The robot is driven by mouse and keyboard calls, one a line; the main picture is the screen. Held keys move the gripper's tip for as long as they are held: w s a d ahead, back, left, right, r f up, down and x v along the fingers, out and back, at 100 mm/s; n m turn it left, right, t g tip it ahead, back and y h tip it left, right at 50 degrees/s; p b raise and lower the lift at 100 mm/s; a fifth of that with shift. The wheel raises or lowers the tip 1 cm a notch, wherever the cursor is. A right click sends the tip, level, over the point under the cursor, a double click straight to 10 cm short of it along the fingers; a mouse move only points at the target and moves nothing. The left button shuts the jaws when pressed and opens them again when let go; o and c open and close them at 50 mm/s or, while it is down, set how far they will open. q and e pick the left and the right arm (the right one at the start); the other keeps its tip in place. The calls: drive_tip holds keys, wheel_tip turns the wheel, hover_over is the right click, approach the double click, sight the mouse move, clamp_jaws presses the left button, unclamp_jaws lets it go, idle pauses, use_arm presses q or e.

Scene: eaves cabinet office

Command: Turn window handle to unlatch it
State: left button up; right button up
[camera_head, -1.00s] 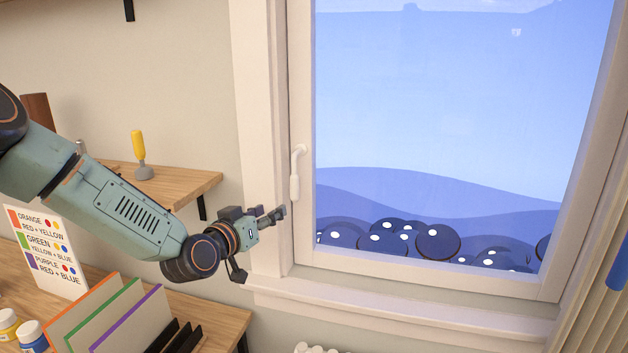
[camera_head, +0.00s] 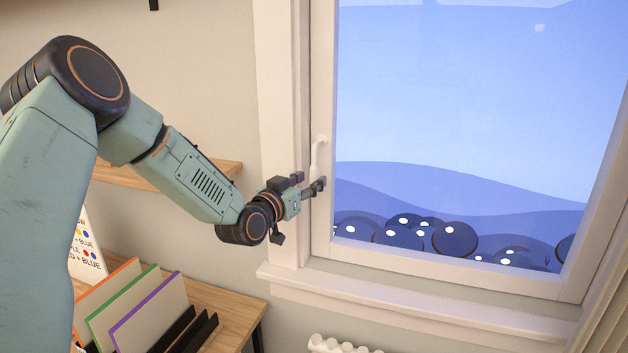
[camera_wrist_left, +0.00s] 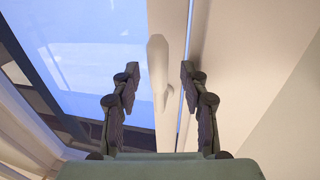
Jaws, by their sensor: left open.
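The white window handle (camera_head: 318,157) hangs downward on the left side of the window frame (camera_head: 322,90) in the head view. In the left wrist view the handle (camera_wrist_left: 158,75) shows between the two fingers, ahead of them and a little nearer the left one. My left gripper (camera_head: 312,186) is open at the handle's lower end, partly covering it in the head view. I cannot tell whether a finger touches the handle. The window looks closed. My right gripper is in neither view.
Below the window is a white sill (camera_head: 400,300), with a radiator (camera_head: 340,345) under it. At lower left a desk (camera_head: 240,310) holds upright colored dividers (camera_head: 135,305). A wooden shelf (camera_head: 225,167) is on the wall behind my left arm.

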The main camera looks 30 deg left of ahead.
use_arm(q)
drive_tip(key=shift+w+d, duration=0.15)
drive_tip(key=shift+w, duration=0.4)
drive_tip(key=shift+w+d, duration=0.15)
drive_tip(key=shift+w, duration=0.6)
drive_tip(key=shift+w+a+f, duration=0.1)
drive_tip(key=shift+w+a, duration=0.05)
drive_tip(key=shift+a, duration=0.25)
drive_tip(key=shift+d, duration=0.3)
drive_tip(key=c, duration=0.4)
drive_tip(key=shift+a, duration=0.25)
drive_tip(key=c, duration=0.5)
drive_tip(key=shift+d, duration=0.15)
clamp_jaws()
